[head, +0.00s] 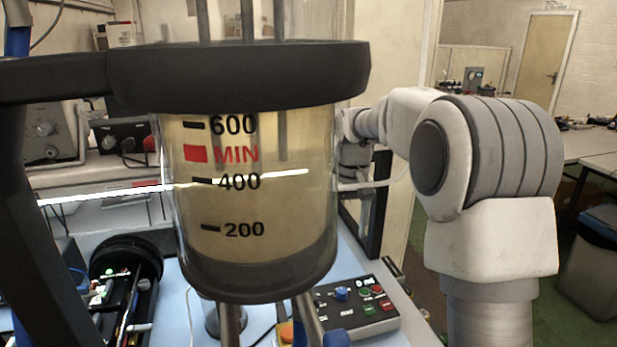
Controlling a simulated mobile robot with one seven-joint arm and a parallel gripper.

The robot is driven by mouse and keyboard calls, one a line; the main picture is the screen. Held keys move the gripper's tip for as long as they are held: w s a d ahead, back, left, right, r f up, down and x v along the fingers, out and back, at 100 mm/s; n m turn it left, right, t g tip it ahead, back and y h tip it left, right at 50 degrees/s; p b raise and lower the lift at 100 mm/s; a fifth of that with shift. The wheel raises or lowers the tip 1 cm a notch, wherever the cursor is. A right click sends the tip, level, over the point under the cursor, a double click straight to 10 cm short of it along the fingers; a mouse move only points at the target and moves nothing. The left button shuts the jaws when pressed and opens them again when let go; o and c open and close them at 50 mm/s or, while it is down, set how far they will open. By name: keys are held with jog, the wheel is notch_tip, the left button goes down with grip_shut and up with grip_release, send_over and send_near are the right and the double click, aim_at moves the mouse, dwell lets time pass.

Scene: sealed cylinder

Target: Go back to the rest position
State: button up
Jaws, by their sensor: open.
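A clear sealed cylinder (290,205) with a thick dark top ring (240,85) fills the middle of the head view. It holds a yellowish liquid and carries the marks 200, 400 and 600, with a red MIN label (236,154). It stands upright above the bench. My arm is white and grey, on the right, and reaches back and left behind the cylinder's right edge. My gripper's fingers cannot be made out there; the cylinder hides that area.
A control box (355,308) with coloured buttons sits on the light blue bench at the lower right of the cylinder. A dark bracket (50,80) runs in from the left. Dark equipment (125,275) stands at the lower left. A bin (592,262) and tables are far right.

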jog(key=s+r+t, duration=0.1)
jog(key=s+r, duration=0.3)
jog(key=s, duration=0.4)
jog(key=s+r+t, duration=0.2)
jog(key=s+r, duration=0.2)
jog(key=s, duration=0.3)
jog(key=s+f+t, duration=0.2)
jog(key=s+f, duration=0.1)
jog(key=s, duration=1.2)
jog(key=shift+d, duration=0.2)
